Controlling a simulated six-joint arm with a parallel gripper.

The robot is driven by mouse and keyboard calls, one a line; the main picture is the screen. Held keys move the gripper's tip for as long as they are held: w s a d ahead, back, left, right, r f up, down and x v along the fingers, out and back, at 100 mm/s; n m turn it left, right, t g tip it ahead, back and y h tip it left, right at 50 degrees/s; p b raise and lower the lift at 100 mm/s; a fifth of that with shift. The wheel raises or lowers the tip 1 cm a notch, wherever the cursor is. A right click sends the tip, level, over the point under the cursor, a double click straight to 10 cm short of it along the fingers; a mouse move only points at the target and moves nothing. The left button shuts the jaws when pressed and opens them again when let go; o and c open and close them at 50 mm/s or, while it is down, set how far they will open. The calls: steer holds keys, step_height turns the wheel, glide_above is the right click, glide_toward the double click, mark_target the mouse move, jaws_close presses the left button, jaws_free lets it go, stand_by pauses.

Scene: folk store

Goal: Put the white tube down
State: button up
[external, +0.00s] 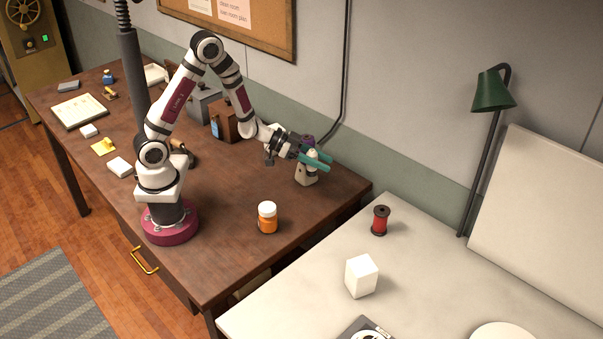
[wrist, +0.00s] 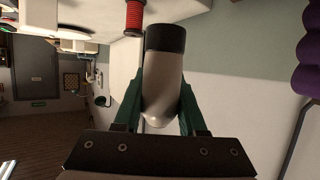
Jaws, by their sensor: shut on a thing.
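My gripper (external: 316,160) is over the far right part of the brown table, its teal fingers pointing right. It is shut on the white tube (external: 306,177), with a finger on each side. In the wrist view the tube (wrist: 163,90) sits between the green fingers (wrist: 160,110), its dark end toward the top of the picture. In the external view the tube is roughly upright, and its lower part shows below the fingers, close to the tabletop. I cannot tell whether it touches the table. The fingers hide its middle.
An orange bottle with a white cap (external: 267,217) stands nearer on the brown table (external: 235,190). A purple thing (wrist: 308,50) is close beside the gripper. The white table (external: 300,312) to the right holds a red spool (external: 380,220) and a white block (external: 361,276).

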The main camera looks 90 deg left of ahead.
step_height(320, 180, up, 8)
steer(key=s+a+n+y, duration=0.3)
steer(key=s+a, duration=1.1)
steer(key=a, duration=0.4)
steer(key=shift+t, duration=0.3)
steer(key=f, duration=2)
steer(key=shift+d+f, duration=0.15)
steer(key=shift+d, duration=0.05)
steer(key=shift+f, duration=0.15)
steer(key=o, duration=1)
